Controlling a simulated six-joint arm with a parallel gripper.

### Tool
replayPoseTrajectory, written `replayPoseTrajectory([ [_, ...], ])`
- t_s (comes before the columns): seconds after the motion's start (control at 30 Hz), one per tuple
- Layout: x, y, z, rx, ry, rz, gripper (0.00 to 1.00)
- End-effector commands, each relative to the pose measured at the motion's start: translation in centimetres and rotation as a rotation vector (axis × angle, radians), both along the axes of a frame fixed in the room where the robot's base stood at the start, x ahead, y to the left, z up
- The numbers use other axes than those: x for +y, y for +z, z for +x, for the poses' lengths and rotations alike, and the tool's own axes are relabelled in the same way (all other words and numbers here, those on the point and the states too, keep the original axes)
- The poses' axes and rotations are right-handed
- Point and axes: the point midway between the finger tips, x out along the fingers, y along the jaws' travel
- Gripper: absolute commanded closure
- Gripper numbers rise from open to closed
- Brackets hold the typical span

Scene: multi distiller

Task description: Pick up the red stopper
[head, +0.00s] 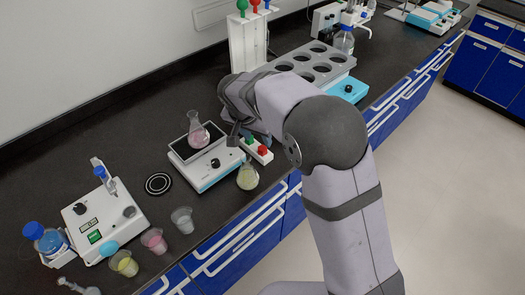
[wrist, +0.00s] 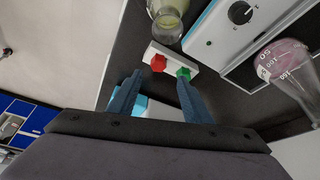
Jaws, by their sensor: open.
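The red stopper (head: 262,150) sits in a small white holder (head: 268,159) beside a green stopper (head: 249,140). In the wrist view the red stopper (wrist: 159,63) is on the left part of the white holder (wrist: 150,52) and the green stopper (wrist: 184,73) on the right. My gripper (wrist: 158,78) is open, with its two blue-grey fingers spread. The red stopper appears between and beyond the fingertips; the green one appears at the right fingertip, and I cannot tell if they touch. Nothing is held. In the head view my arm partly hides the gripper.
A flask of yellowish liquid (head: 247,178) stands close to the holder. A hotplate (head: 207,175) bears a pink-liquid flask (head: 197,134). A grey rack with round holes (head: 318,60) is behind. Small cups and another device (head: 100,222) are at left. The bench's front edge is near.

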Motion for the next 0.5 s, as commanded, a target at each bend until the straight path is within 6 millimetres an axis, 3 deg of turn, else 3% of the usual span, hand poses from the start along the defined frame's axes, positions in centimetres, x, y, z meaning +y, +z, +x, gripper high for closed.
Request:
replayPoseTrajectory([
  [0.5, -0.7, -2.6, 0.8, 0.004, 0.0, -0.002, 0.55],
])
